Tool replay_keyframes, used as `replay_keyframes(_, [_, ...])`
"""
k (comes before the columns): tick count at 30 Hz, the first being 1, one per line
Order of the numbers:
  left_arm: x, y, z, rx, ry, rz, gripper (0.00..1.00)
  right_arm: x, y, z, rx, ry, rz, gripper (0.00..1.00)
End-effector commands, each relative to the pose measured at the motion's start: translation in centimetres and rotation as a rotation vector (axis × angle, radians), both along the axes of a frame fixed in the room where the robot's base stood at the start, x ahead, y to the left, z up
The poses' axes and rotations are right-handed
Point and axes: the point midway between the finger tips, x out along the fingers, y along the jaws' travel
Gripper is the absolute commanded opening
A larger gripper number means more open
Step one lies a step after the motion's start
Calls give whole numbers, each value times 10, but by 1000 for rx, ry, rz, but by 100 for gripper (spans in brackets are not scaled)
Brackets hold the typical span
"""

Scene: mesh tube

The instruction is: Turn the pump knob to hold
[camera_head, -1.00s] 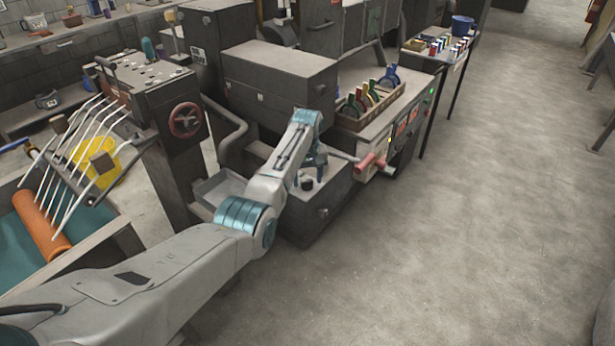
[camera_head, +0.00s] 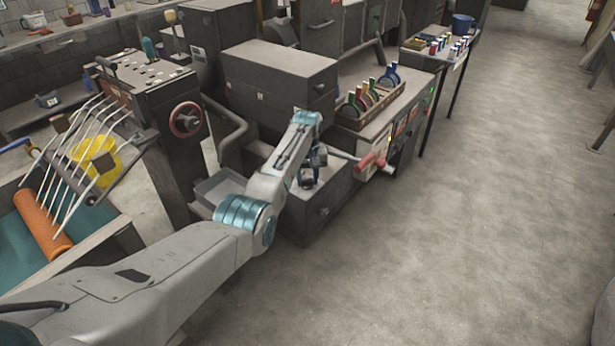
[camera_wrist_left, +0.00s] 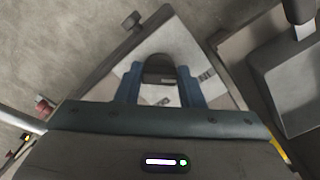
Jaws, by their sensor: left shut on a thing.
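The pump knob (camera_wrist_left: 158,70) is a dark rounded knob on the pale top plate of the box-shaped pump unit (camera_head: 325,205). In the left wrist view it sits between the two blue fingers of my left gripper (camera_wrist_left: 160,77), which is shut on it. In the head view my left gripper (camera_head: 307,178) reaches down onto the dark knob from above. Small dark markings (camera_wrist_left: 205,76) show on the plate beside the knob, too small to read. My right gripper is not in view.
A tall machine with a red handwheel (camera_head: 186,120) is further left.

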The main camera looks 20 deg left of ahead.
Motion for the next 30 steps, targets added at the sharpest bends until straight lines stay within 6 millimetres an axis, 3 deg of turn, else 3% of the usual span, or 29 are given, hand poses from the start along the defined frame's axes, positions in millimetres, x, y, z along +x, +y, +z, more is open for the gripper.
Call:
replay_keyframes(12, [-1, 1, 3, -1, 2, -335, 12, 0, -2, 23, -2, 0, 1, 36])
replay_keyframes(30, [0, 3, 1, -1, -1, -735, 12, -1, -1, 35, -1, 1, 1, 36])
